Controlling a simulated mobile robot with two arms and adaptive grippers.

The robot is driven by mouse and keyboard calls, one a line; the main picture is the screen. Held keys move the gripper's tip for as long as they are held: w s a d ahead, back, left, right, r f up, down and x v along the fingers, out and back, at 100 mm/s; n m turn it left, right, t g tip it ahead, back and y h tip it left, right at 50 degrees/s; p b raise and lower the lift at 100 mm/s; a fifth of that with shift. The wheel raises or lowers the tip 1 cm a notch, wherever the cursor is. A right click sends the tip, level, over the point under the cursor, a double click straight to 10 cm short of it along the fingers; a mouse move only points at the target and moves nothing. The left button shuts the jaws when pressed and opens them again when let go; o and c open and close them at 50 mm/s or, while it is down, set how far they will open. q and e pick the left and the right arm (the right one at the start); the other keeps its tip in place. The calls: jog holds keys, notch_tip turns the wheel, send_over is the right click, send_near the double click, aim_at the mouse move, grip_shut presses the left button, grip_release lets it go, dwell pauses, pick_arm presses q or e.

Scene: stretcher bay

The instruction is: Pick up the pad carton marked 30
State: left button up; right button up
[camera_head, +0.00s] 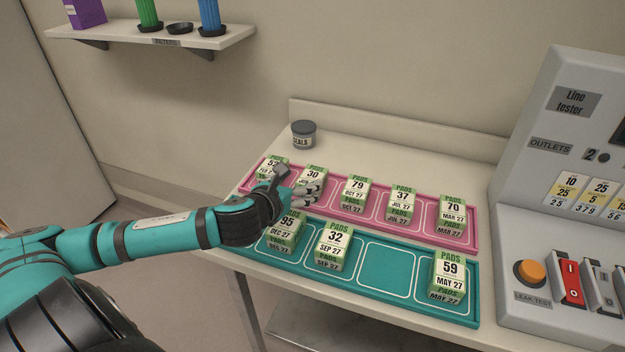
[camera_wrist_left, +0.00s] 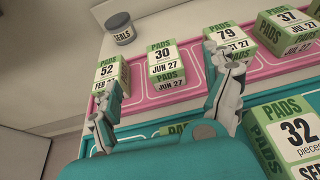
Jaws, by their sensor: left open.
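The pad carton marked 30 (camera_head: 314,175) is a green and white box standing in the pink tray (camera_head: 427,231), second from the left. In the left wrist view the carton (camera_wrist_left: 163,62) stands upright ahead of my fingers, between the two fingertips in the picture. My left gripper (camera_head: 296,180) is open and empty, on the near side of the carton and partly covering its lower part in the head view. The fingers also show in the left wrist view (camera_wrist_left: 165,98). I cannot tell whether a finger touches the carton. My right gripper is not in view.
Cartons marked 52 (camera_head: 271,163) and 79 (camera_head: 356,187) stand on either side. Cartons 37 and 70 are further right. The teal tray (camera_head: 384,269) in front holds cartons 95, 32 (camera_head: 334,241) and 59. A SEALS tub (camera_head: 303,134) stands behind; a line tester (camera_head: 570,180) stands right.

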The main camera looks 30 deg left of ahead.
pick_arm(q)
send_near(314, 173)
jog(key=shift+w+a+f, duration=0.1)
jog(key=shift+w+a, duration=0.1)
jog(key=shift+w, duration=0.35)
jog(key=shift+w+a, duration=0.15)
jog(key=shift+w, duration=0.35)
jog(key=x, duration=0.3)
jog(key=shift+w+f+p, duration=0.15)
jog(key=shift+p, duration=0.2)
jog(key=x, duration=0.5)
jog(key=shift+d+f+p, duration=0.15)
jog(key=shift+f+p, duration=0.05)
jog(key=shift+p, duration=0.15)
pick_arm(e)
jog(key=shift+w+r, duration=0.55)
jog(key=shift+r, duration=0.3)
pick_arm(q)
jog(key=shift+c, duration=0.2)
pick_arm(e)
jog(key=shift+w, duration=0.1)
pick_arm(q)
jog(key=c, duration=1.3)
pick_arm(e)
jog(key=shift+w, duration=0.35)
